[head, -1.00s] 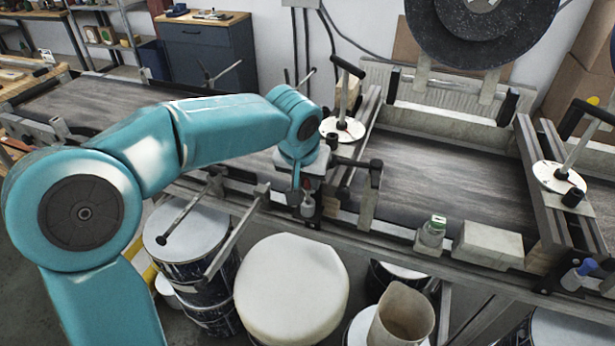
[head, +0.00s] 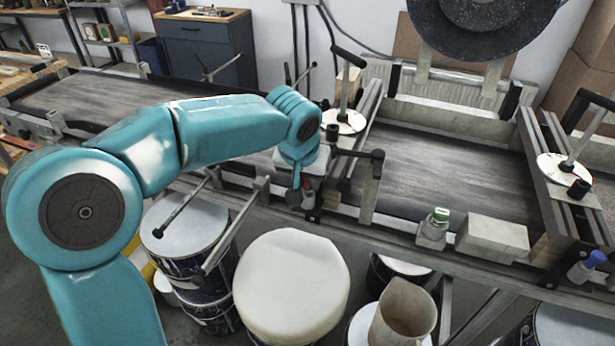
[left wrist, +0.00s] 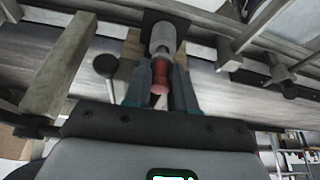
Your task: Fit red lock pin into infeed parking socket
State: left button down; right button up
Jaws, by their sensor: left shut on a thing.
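My left gripper (head: 300,193) is at the near rail of the conveyor, pointing down beside a black clamp post. A light grey cylinder (left wrist: 163,38) lies in line with the red part, in front of a dark square plate (left wrist: 158,19). I cannot tell whether this cylinder is the pin's shank or the parking socket, nor whether the pin is seated. In the head view the pin is mostly hidden by the fingers. My right gripper is not in view.
The conveyor belt (head: 440,175) runs behind the rail. A lever with a white disc (head: 345,121) stands close behind my gripper. Lidded drums (head: 291,285) stand below.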

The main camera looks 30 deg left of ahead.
pick_arm(q)
jog(key=shift+f+b, duration=0.35)
jog(key=shift+f, duration=0.15)
jog(key=c, duration=0.9)
grip_release()
jog(key=shift+o, duration=0.2)
jog(key=p+v, duration=0.1)
jog(key=v, duration=1.5)
jog(key=shift+r, duration=0.25)
